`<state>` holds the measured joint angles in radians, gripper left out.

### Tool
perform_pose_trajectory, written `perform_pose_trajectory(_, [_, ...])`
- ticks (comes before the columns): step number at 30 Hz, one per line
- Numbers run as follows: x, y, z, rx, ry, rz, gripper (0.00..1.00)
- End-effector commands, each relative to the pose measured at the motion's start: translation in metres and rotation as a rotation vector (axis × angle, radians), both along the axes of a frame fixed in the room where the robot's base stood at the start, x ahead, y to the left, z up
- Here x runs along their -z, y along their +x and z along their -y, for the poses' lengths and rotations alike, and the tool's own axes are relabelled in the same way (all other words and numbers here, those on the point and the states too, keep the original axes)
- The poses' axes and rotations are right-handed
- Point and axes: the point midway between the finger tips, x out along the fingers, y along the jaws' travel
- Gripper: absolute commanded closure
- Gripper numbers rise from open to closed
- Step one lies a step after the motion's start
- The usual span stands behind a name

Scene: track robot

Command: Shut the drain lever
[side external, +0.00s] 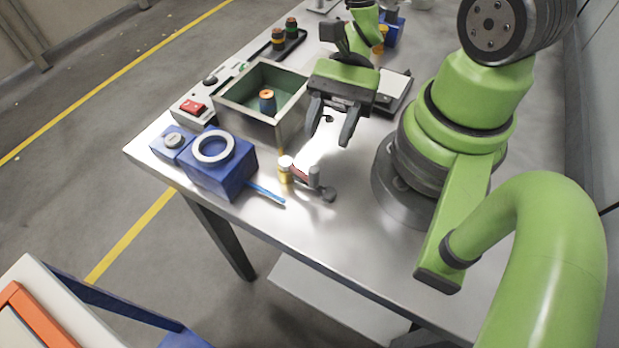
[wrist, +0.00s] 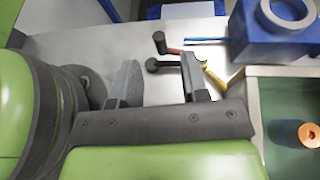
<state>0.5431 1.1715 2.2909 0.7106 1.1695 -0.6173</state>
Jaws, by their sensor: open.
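A small valve-like fitting with a yellow body (side external: 285,174), a red lever (side external: 300,171) and a grey upright post (side external: 314,176) stands near the table's front edge, beside the metal tank (side external: 228,116). I take the red lever as the drain lever. In the wrist view the red lever (wrist: 175,50) is partly hidden behind a finger, with the yellow part (wrist: 213,78) to its right and dark round-ended pieces (wrist: 158,42) to its left. My gripper (side external: 330,132) is open and empty, pointing down above and behind the fitting, apart from it in the side view.
A blue housing with a white ring (side external: 214,147) stands left of the fitting, and a thin blue bar (side external: 265,194) extends from it. An orange-topped cylinder (side external: 267,101) stands in the tank. The front right table edge is clear.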

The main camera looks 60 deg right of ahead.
Motion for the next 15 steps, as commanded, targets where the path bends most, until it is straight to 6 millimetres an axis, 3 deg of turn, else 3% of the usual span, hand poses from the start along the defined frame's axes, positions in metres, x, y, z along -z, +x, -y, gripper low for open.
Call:
perform_pose_trajectory(9, [0.020, -0.009, -0.050, -0.011, 0.000, -0.008, 0.58])
perform_pose_trajectory(15, [0.030, -0.011, -0.072, -0.008, -0.002, -0.004, 0.58])
